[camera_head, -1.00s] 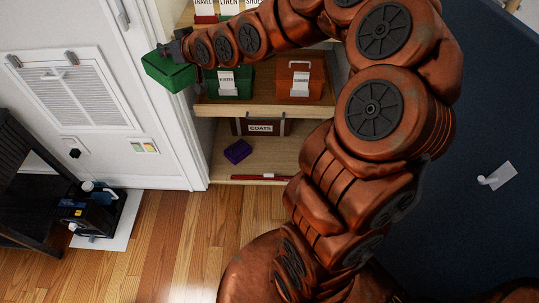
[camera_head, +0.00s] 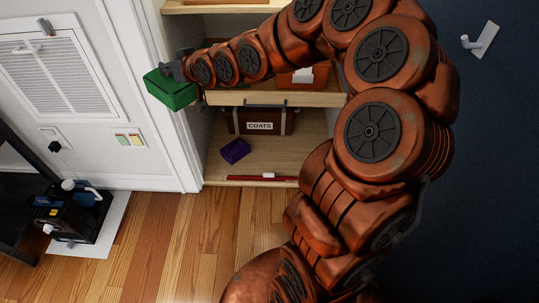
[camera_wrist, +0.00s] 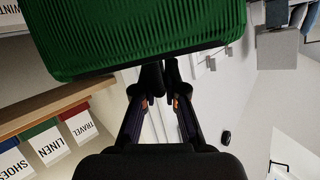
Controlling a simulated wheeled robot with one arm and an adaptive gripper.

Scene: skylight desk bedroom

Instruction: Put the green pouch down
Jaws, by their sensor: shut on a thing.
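The green pouch (camera_head: 171,90) is held at the end of my arm, in front of the white door frame and left of the shelves in the head view. My gripper (camera_head: 183,66) is shut on it at its upper edge. In the wrist view the ribbed green pouch (camera_wrist: 140,35) fills the top. The two fingertips of my gripper (camera_wrist: 161,75) meet at its edge. The pouch hangs in the air, apart from the shelf boards as far as I can see.
The lower shelf (camera_head: 215,167) holds a brown COATS case (camera_head: 260,121), a purple block (camera_head: 235,150) and a red stick (camera_head: 262,178). An orange box (camera_head: 303,77) stands on the shelf above, partly behind my arm. A black machine (camera_head: 75,214) stands on the floor at left.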

